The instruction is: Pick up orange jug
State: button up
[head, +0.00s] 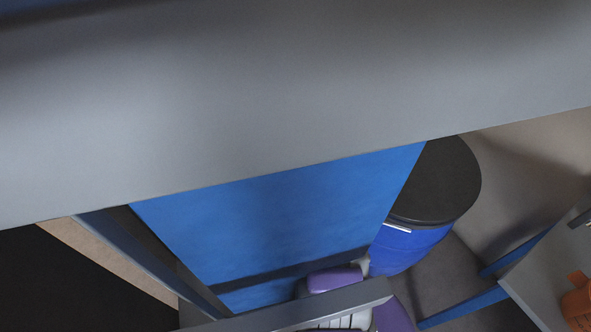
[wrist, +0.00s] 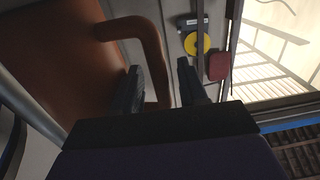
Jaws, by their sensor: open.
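The orange jug (wrist: 85,65) fills the upper left of the wrist view, close to the camera. Its curved handle (wrist: 154,55) faces my gripper. My gripper (wrist: 162,78) is open, with one dark finger on each side of the lower part of the handle in the picture. The handle appears nearer the left finger. I cannot tell whether either finger touches it. In the head view, part of an orange object that looks like the jug (head: 577,303) shows at the lower right edge, cut off by the frame. My gripper is not clearly seen there.
The jug in the head view is on a grey surface (head: 535,275). A blue drum with a black lid (head: 432,185) stands left of it. A large grey beam (head: 290,100) blocks the upper head view. A yellow disc (wrist: 197,44) and a red block (wrist: 218,66) lie beyond my gripper.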

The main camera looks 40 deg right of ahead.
jog(key=shift+c, duration=0.3)
grip_shut()
dwell(1.0)
